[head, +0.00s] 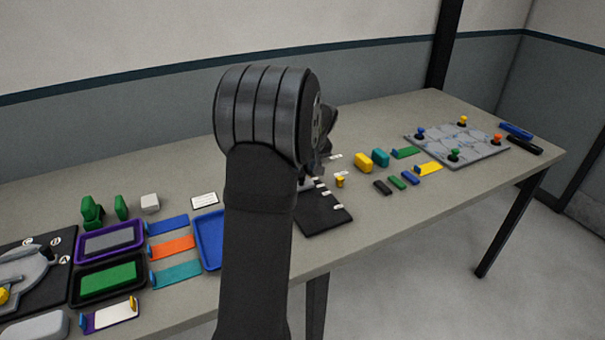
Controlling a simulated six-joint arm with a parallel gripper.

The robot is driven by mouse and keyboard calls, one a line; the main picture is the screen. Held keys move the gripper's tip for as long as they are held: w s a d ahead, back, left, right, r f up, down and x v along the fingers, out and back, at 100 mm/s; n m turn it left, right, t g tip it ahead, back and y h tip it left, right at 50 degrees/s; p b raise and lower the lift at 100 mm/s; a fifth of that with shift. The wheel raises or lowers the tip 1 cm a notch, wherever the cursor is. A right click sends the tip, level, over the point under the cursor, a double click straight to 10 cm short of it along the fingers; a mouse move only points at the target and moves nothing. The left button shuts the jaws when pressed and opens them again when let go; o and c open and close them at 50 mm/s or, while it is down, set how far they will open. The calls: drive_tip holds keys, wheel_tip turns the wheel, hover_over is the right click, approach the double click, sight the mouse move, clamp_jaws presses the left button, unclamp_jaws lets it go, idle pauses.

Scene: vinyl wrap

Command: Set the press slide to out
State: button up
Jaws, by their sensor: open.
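A black board (322,215) with white labels along its right side lies on the table just right of my arm. It may carry the press slide, but my arm hides its left part, so I cannot tell the slide's position. A small yellow knob (340,181) stands beside the board's upper right. My gripper (304,180) is mostly hidden behind my arm, with a dark part showing over the board's far end. It is open, and I see nothing held. Another black board (62,272) with a grey device and a yellow knob (4,295) is cut off at the left edge.
Purple (80,258) and black (77,297) trays, a blue tray (205,250) and coloured strips lie left of my arm. Yellow (364,162) and teal (380,157) blocks, small bars and a grey board with coloured knobs (480,152) lie right. The right front table is clear.

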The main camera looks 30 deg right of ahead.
drive_tip(key=shift+x, duration=1.95)
clamp_jaws()
